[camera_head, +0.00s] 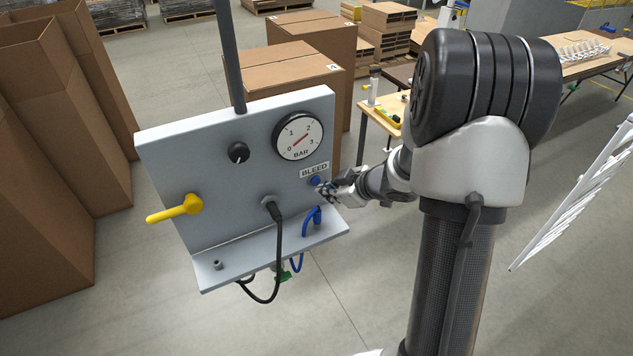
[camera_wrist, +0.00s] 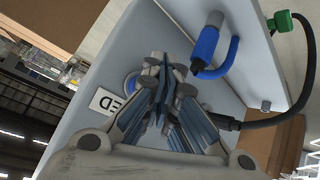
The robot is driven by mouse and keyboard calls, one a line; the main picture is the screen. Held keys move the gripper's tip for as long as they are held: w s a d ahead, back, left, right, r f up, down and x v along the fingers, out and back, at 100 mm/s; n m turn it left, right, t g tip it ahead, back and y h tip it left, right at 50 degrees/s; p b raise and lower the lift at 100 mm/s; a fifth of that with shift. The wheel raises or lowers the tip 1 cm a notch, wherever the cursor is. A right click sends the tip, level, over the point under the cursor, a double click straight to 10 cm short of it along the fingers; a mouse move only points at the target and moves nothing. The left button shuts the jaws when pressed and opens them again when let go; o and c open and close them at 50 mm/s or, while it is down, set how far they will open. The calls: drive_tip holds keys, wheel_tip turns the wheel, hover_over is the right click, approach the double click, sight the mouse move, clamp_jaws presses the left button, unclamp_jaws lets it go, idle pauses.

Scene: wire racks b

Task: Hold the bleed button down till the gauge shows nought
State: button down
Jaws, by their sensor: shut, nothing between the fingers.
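The grey panel (camera_head: 215,165) carries a round gauge (camera_head: 298,136) marked 0 to 3 BAR. Its red needle lies slantwise from lower left to upper right; I cannot tell which end is the tip. Below it is the BLEED label (camera_head: 314,170), with the blue bleed button (camera_head: 315,181) just under it. My gripper (camera_head: 323,191) is shut and empty, its fingertips right at the button in the head view. In the wrist view the fingers (camera_wrist: 162,68) partly cover the button (camera_wrist: 131,84). I cannot tell whether they touch or press it.
The panel also holds a yellow lever (camera_head: 175,210), a black knob (camera_head: 238,152), a black plug and cable (camera_head: 279,240), and a blue hose (camera_head: 312,220) close below my gripper. Cardboard boxes (camera_head: 290,75) stand behind, and a wooden table (camera_head: 378,115) behind right.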

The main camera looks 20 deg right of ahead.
drive_tip(key=s, duration=0.5)
drive_tip(key=shift+d, duration=0.1)
idle(0.3)
drive_tip(key=shift+r, duration=0.1)
drive_tip(key=s+r+m+h+b, duration=0.45)
drive_tip(key=r+h, duration=0.25)
drive_tip(key=r, duration=0.5)
drive_tip(key=s+a+f+m+g+y+b, duration=0.1)
drive_tip(key=s+a+m+g+y+b, duration=0.1)
drive_tip(key=s+a, duration=1.3)
drive_tip(key=s+m+g+y, duration=0.1)
drive_tip(key=s+g, duration=0.1)
drive_tip(key=s, duration=0.2)
drive_tip(key=shift+a+f+y, duration=0.15)
drive_tip(key=shift+f+y, duration=0.25)
